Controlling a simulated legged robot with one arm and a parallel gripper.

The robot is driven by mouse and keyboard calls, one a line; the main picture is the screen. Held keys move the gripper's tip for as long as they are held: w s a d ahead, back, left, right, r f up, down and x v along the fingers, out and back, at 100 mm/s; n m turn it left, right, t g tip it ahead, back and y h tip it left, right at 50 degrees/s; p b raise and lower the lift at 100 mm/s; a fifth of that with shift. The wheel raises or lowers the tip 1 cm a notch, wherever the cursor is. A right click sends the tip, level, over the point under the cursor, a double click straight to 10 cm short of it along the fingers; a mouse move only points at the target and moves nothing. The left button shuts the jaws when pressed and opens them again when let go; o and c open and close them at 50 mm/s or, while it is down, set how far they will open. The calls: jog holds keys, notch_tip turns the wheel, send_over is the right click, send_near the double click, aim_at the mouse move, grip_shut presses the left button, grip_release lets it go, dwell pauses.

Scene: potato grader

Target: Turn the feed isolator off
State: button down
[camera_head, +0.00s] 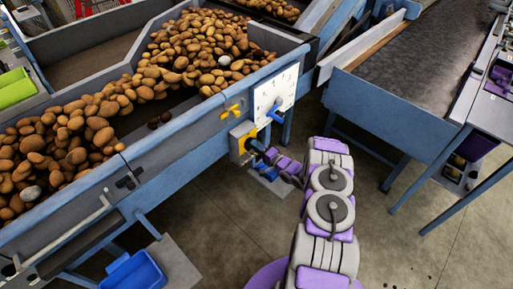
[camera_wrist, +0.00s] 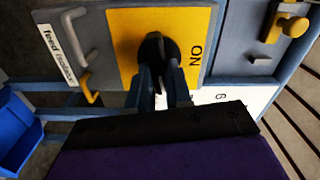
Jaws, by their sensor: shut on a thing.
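The feed isolator shows in the wrist view as a yellow plate (camera_wrist: 123,32) on a grey box, with a black rotary knob (camera_wrist: 154,46) in its middle. A label (camera_wrist: 57,52) reading "feed isolator" is on the left, and "ON" is printed sideways to the right of the knob. My gripper (camera_wrist: 163,72) is shut on the knob, its dark fingers either side of it and hiding its lower part. In the head view, the isolator's yellow plate (camera_head: 239,141) is on the hopper's side, with my gripper (camera_head: 258,150) at it.
A white dial plate (camera_head: 284,88) and a yellow handle (camera_head: 231,112) sit close to the isolator. The blue hopper (camera_head: 200,140) holds many potatoes. A blue bin (camera_head: 134,272) is at lower left.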

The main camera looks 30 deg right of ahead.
jog(key=shift+d+m, duration=0.2)
jog(key=shift+m, duration=0.7)
jog(key=shift+f, duration=0.1)
jog(key=c, duration=1)
grip_release()
jog(key=shift+d, duration=0.15)
jog(key=shift+c, duration=0.2)
jog(key=p+v, duration=0.2)
jog(key=v, duration=1.5)
jog(key=shift+s+p, duration=0.15)
jog(key=shift+p, duration=0.2)
